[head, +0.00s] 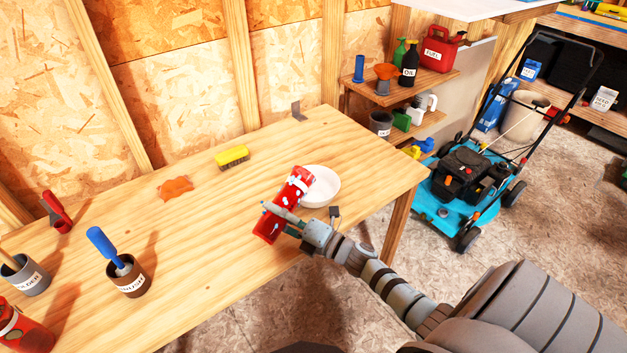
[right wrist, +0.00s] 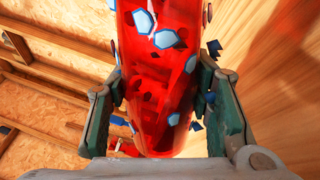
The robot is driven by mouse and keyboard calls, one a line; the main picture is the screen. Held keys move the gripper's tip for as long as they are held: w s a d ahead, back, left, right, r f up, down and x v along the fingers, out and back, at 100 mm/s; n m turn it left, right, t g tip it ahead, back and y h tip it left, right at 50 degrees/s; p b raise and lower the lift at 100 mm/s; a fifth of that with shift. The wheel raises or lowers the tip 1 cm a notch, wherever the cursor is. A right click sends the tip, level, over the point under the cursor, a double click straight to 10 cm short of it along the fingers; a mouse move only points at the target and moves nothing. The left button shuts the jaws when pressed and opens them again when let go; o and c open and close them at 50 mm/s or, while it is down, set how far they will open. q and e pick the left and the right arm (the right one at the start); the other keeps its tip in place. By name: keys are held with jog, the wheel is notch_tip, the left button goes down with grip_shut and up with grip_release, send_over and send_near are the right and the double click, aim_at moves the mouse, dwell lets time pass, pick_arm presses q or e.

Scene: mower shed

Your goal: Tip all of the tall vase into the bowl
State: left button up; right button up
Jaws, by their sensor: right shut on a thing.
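The tall vase (head: 268,226) is red with white and pale blue chips on it. My right gripper (head: 284,212) is shut around its middle and holds it tilted, its upper end leaning right toward the bowl. The vase also fills the middle of the right wrist view (right wrist: 160,90) between the two fingers. The white bowl (head: 325,190) stands on the table just right of the vase's upper end. That end overlaps the bowl's left rim in the head view. The bowl's inside is partly hidden, and I cannot tell what is in it. My left gripper is not in view.
On the wooden table (head: 215,235) are a yellow brush (head: 232,157), an orange cloth (head: 175,188), a brown pot (head: 128,280) with a blue-handled tool, a grey pot (head: 30,280) and a red clamp (head: 56,212). Shelves (head: 430,85) and a mower (head: 460,185) stand beyond the right edge.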

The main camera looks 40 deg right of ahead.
aim_at(282, 198)
jog(key=shift+w+d+r+m+p, duration=0.15)
jog(key=shift+d+r+m+p, duration=0.2)
jog(key=shift+r+m+p, duration=0.25)
jog(key=shift+w+d+r+m+p, duration=0.15)
jog(key=shift+d+r+m+p, duration=0.15)
jog(key=shift+r+m+p, duration=0.3)
jog(key=shift+d+r+m+h+p, duration=0.15)
jog(key=shift+r+m+h+p, duration=0.05)
jog(key=shift+r+m+p, duration=0.5)
jog(key=shift+d+r+m+h+p, duration=0.2)
jog(key=shift+r+m+p, duration=0.4)
jog(key=shift+p, duration=0.2)
dwell(1.1)
